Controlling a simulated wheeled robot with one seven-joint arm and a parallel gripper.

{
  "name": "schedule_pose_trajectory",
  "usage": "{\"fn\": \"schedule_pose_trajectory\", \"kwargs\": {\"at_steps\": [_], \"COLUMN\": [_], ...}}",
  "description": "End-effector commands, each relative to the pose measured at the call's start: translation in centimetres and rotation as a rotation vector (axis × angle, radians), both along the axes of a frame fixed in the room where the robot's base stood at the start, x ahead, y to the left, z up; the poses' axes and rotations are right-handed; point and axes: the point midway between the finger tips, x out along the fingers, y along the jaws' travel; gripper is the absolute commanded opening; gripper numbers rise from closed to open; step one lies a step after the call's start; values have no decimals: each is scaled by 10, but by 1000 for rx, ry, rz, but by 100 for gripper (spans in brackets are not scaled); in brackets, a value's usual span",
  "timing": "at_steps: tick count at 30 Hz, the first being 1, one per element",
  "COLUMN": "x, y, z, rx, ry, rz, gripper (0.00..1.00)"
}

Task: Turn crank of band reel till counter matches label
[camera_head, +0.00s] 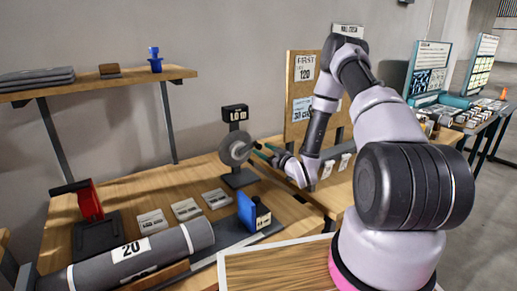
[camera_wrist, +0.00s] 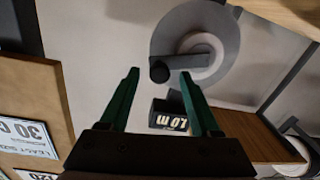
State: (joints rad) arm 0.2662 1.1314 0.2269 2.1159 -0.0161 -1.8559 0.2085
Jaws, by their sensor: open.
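The band reel (camera_head: 232,149) is a grey disc on a dark stand on the wooden bench. Its black counter (camera_head: 235,113) sits above it and appears to read 1.0 m. In the wrist view the reel (camera_wrist: 220,40) and the counter (camera_wrist: 170,121) show upside down. The crank's dark knob (camera_wrist: 159,71) stands out from the disc's edge. My gripper (camera_head: 262,150) is open beside the reel. In the wrist view its green fingers (camera_wrist: 158,76) lie either side of the knob; I cannot tell whether they reach around it.
A grey roll (camera_head: 170,247) labelled 20 lies at the bench's front. A blue-and-black item (camera_head: 251,212), several cards (camera_head: 186,208) and a red-handled device (camera_head: 90,202) stand nearby. A board (camera_head: 304,105) with notices rises behind my arm. A shelf (camera_head: 120,83) hangs at left.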

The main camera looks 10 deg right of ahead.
Motion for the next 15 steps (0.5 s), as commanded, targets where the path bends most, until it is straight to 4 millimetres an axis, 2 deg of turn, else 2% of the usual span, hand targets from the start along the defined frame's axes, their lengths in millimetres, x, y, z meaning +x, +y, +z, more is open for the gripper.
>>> {"fn": "schedule_pose_trajectory", "kwargs": {"at_steps": [6, 15], "x": [25, 30], "y": [12, 15], "z": [0, 0], "rx": [0, 1], "ry": [-1, 0], "rz": [1, 0], "gripper": [64, 64]}}
